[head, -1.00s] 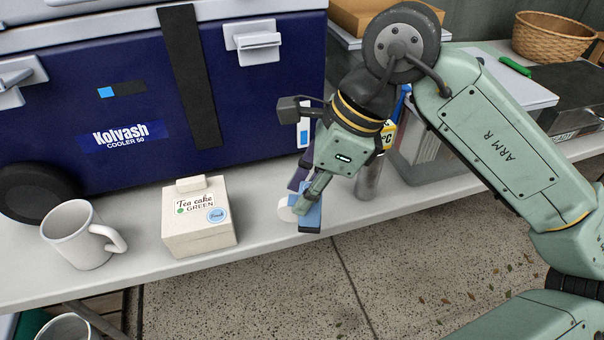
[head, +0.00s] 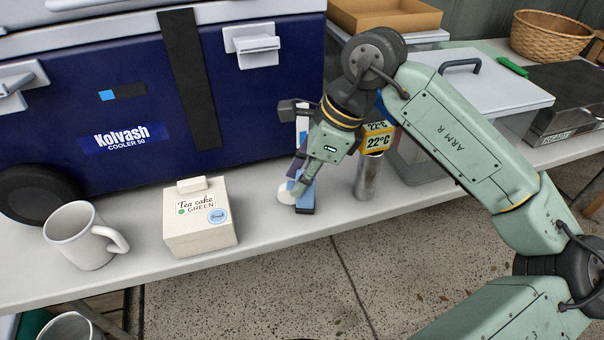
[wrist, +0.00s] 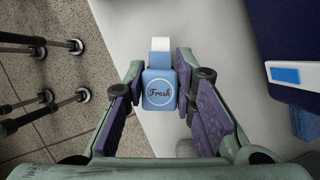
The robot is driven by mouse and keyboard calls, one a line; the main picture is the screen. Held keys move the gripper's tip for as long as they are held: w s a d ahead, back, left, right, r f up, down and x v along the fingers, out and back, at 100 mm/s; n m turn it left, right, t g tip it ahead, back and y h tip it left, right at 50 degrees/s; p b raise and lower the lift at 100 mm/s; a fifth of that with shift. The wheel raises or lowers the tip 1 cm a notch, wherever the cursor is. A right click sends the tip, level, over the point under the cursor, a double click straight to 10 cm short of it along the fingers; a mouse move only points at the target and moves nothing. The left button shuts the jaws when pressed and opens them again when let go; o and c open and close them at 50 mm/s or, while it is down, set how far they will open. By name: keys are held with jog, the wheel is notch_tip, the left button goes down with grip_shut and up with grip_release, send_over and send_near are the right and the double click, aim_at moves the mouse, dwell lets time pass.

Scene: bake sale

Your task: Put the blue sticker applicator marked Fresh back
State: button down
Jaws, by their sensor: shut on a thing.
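The blue sticker applicator (head: 305,196) is between the fingers of my gripper (head: 299,184), at the table's front part right of the tea cake box. In the wrist view the applicator (wrist: 159,90) shows its round "Fresh" mark, with a white end pointing away. The purple-padded fingers of my gripper (wrist: 166,105) are on both sides of it, shut on it. I cannot tell whether its lower end touches the table. The cream tea cake box (head: 200,222) carries a round blue sticker reading "Fresh".
The blue cooler (head: 120,120) stands behind. A white mug (head: 78,238) is left of the box. A metal cylinder (head: 367,178) with a yellow 22°C display (head: 377,142) stands close right of my gripper. The table's front edge is near; bare tabletop (head: 262,225) lies between box and applicator.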

jog(key=shift+f, duration=0.2)
jog(key=c, duration=1.3)
grip_release()
jog(key=shift+r, duration=0.1)
jog(key=shift+r, duration=0.2)
jog(key=v, duration=1.2)
